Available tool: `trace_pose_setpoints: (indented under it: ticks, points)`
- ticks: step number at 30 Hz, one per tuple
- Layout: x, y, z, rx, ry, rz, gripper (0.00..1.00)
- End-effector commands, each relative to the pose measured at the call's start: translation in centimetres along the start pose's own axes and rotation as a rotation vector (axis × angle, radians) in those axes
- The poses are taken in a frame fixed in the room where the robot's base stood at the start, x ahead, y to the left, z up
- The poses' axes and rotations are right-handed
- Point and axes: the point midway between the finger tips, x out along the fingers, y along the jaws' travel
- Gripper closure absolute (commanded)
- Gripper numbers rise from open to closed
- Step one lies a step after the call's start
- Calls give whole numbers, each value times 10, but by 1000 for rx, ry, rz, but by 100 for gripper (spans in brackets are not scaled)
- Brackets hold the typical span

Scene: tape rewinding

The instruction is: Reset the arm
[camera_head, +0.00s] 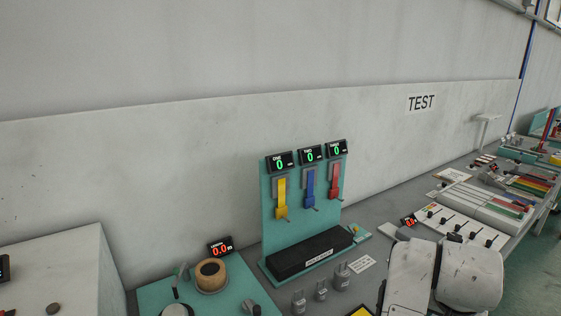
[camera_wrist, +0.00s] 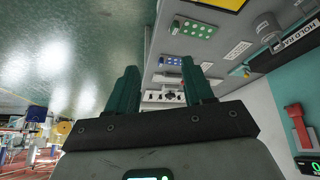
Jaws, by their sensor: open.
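My gripper (camera_wrist: 160,66) is open, its two dark green fingers apart with nothing visible held between them. The wrist view is tilted, with the floor on its left and the bench on its right. In the head view my white arm is at the lower right in front of the bench; the gripper itself cannot be made out there. A tan tape roll (camera_head: 210,275) sits on a green base (camera_head: 238,290) at the lower left, beside a small display (camera_head: 220,247) reading red 0.0.
Slider panels (camera_head: 460,222) lie to the right. A wall marked TEST (camera_head: 421,102) rises behind.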

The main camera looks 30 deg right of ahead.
Motion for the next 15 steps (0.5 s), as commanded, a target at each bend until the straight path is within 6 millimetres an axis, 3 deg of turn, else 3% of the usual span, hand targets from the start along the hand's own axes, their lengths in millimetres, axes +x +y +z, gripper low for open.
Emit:
trace_pose_setpoints:
  ticks: [4,8,11,15]
  points:
    - [16,-5,2,-221,79,-7,48]
    - [34,-15,27,-422,88,-36,48]
    - [51,-20,61,-575,57,-71,48]
    - [75,-21,130,-772,-38,-142,48]
